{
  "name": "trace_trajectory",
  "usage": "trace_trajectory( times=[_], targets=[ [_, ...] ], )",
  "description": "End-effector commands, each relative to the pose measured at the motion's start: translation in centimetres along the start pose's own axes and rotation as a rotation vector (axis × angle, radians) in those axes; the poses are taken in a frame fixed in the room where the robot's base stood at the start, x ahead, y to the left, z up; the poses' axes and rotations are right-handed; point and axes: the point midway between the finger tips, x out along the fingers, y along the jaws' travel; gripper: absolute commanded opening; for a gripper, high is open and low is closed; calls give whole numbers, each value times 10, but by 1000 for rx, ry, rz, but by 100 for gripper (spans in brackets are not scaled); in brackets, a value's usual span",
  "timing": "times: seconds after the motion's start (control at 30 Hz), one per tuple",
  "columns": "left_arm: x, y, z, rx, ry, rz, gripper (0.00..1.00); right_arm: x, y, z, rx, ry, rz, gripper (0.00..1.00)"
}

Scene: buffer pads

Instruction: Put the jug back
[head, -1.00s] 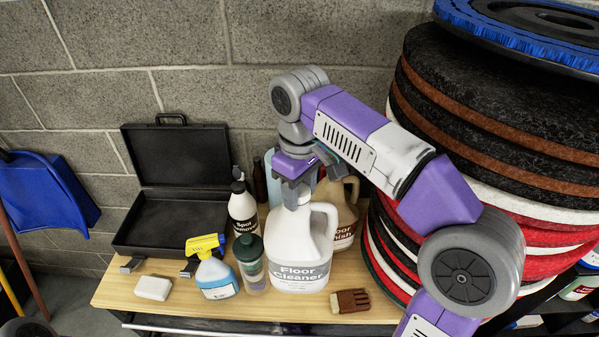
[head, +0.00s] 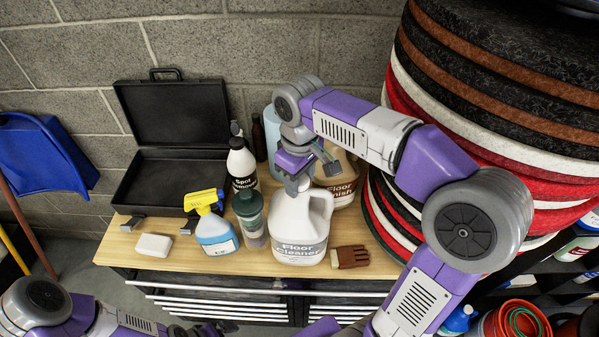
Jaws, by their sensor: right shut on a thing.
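The jug is a white Floor Cleaner jug (head: 300,226) with a grey label and a side handle. It stands upright at the front of the wooden bench top (head: 190,262), or very close above it; I cannot tell which. My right gripper (head: 293,186) reaches down over the jug from above and is shut on its neck; the fingertips and cap are partly hidden. A tan Floor Finish jug (head: 342,176) stands just behind it, partly covered by my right arm. My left gripper (head: 212,332) is low at the bottom edge, and its fingers are too unclear to read.
A dark green-capped bottle (head: 250,215), a yellow-headed spray bottle (head: 213,228) and a Spot Remover bottle (head: 242,165) crowd the jug's left. A brown brush (head: 350,257) lies right of it. Stacked pads (head: 480,130) rise on the right. An open black case (head: 175,115) stands behind.

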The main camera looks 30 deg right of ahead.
Motion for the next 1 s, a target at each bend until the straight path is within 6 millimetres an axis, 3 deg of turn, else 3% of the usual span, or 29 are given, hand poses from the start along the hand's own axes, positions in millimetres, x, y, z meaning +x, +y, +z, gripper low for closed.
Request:
trace_trajectory(
  times=[0.3,0.33,0.5,0.8,1.0],
  targets=[
    [2,-1,0,0,0,0,100,0,0,-1,-1,7,2,0],
    [2,-1,0,0,0,0,100,3,0,0,-1,1,0,47],
    [1,0,0,0,0,0,100,2,0,0,-1,1,0,71],
    [0,0,0,0,0,0,100,0,0,0,-1,1,0,71],
    [-5,2,0,0,0,0,100,-26,0,-1,-2,5,2,71]
  ],
)
